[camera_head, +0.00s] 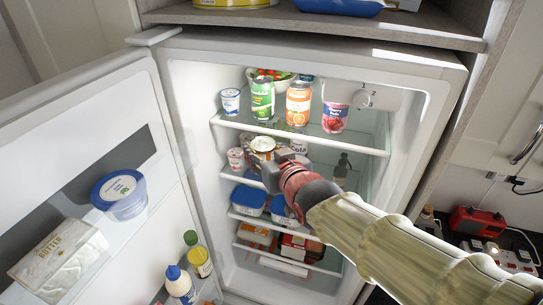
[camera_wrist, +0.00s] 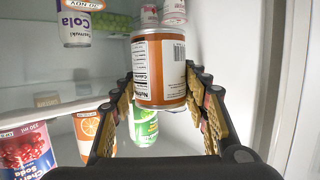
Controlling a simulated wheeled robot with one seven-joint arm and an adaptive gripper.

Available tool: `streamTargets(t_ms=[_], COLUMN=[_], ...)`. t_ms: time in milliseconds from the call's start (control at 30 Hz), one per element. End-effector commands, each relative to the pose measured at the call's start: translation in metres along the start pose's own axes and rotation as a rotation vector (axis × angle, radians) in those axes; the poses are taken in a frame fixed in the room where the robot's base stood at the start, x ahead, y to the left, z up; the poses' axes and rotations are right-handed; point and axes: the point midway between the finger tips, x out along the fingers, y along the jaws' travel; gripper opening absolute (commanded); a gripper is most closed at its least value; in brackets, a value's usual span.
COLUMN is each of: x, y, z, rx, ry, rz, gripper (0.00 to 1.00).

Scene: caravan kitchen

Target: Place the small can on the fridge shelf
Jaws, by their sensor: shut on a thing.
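The small can (camera_head: 262,146), with an orange-brown label and a pale top, is inside the open fridge, held between the fingers of my gripper (camera_head: 268,160). In the wrist view the can (camera_wrist: 160,75) shows its nutrition label and barcode, with a finger on each side. It is below the top fridge shelf (camera_head: 330,144) and above the second shelf (camera_head: 232,178). My gripper hides part of the second shelf, and I cannot tell whether the can touches it.
A green can (camera_head: 262,100), an orange can (camera_head: 298,104) and a cherry can (camera_head: 336,117) stand on the top shelf. The open door (camera_head: 75,100) is left.

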Motion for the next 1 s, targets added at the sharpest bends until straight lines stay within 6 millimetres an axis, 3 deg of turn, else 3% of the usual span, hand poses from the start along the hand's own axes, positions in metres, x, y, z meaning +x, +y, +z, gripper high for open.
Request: streamTargets(t_ms=[267,500,833,1000], x=[0.058,0.101,0.122,0.129], y=[0.018,0.029,0.034,0.034], z=[0.008,0.037,0.052,0.074], rx=[0.001,0.001,0.001,0.001], ry=[-0.006,-0.005,-0.003,-0.004], rz=[0.001,0.0,0.0,0.0], gripper=[0.13,0.13,0.13,0.13])
